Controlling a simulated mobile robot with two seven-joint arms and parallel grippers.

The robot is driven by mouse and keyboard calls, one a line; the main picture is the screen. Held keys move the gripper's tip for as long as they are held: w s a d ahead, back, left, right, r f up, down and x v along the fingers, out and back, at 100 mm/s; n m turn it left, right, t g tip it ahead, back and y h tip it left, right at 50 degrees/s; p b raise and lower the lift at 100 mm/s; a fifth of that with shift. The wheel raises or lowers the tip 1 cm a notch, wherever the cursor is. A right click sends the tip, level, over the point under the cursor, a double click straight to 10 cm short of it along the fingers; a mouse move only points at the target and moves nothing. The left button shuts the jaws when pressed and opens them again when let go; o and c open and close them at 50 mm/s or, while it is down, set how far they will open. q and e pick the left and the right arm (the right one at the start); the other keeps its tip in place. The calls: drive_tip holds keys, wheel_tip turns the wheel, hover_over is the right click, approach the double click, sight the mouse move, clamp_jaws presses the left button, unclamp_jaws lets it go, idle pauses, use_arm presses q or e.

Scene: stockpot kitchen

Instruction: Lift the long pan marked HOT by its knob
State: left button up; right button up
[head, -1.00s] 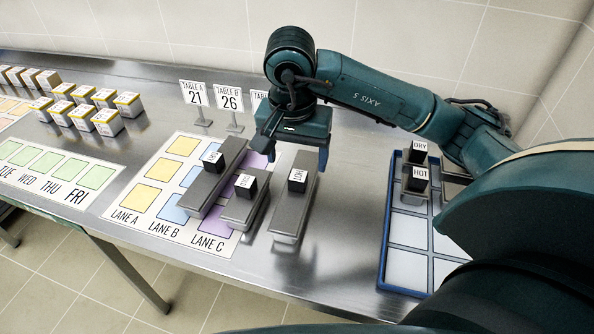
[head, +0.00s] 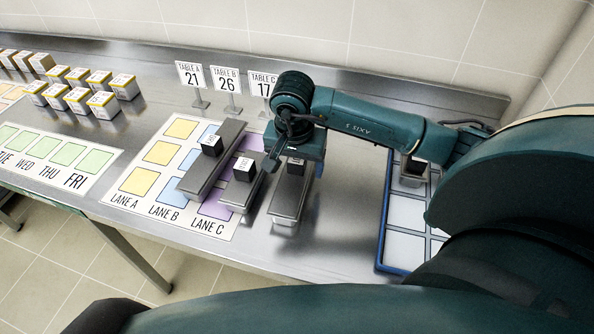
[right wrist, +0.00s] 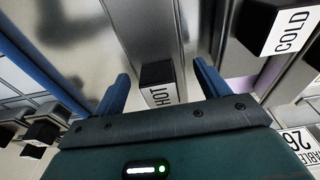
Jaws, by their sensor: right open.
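The long pan marked HOT (head: 286,205) is the rightmost of three long grey pans on the steel counter in the head view. Its black knob (right wrist: 158,78) shows in the right wrist view with the word HOT on its side. My right gripper (head: 295,168) is over this pan, its fingers to either side of the knob. In the right wrist view the gripper (right wrist: 161,72) is open, with the knob between the blue fingers and a gap on each side. How low the fingertips reach is hard to tell. My left gripper is out of view.
A pan with a knob marked COLD (right wrist: 285,30) lies close beside, in the head view too (head: 238,192). Another long pan (head: 205,175) lies left of it. Table signs (head: 227,80) stand behind. A blue-rimmed tray (head: 381,235) is at right, partly hidden by my arm.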

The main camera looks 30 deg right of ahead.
wheel_tip(320, 180, down, 2)
drive_tip(key=shift+w+d+f, duration=0.1)
drive_tip(key=shift+w+d, duration=0.05)
drive_tip(key=c, duration=1.2)
